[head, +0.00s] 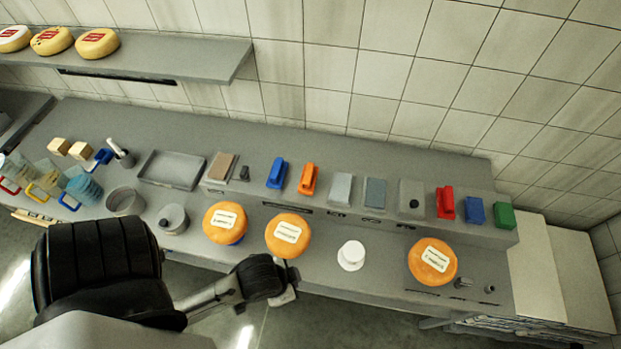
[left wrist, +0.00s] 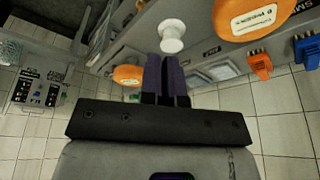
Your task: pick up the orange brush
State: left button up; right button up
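The orange brush (head: 308,179) stands on the raised back ledge of the counter, between a blue brush (head: 277,173) and a light grey block (head: 340,187). In the left wrist view the orange brush (left wrist: 259,65) shows at the upper right, well off to the side of the fingers. My left gripper (head: 290,287) is low at the counter's front edge, in front of the middle cheese wheel and apart from the brush. Its dark fingers (left wrist: 166,72) lie side by side with no clear gap and nothing between them. My right gripper is not in view.
Orange cheese wheels (head: 288,235) and a white round stand (head: 351,255) are on the counter between my left gripper and the ledge. A red brush (head: 445,203) stands farther right on the ledge. Jugs and a grey tray (head: 171,170) are at the left.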

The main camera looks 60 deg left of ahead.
pick_arm(q)
jog(key=o, duration=0.7)
jog(key=shift+a, duration=0.15)
jog(key=o, duration=0.9)
jog(key=shift+d, duration=0.2)
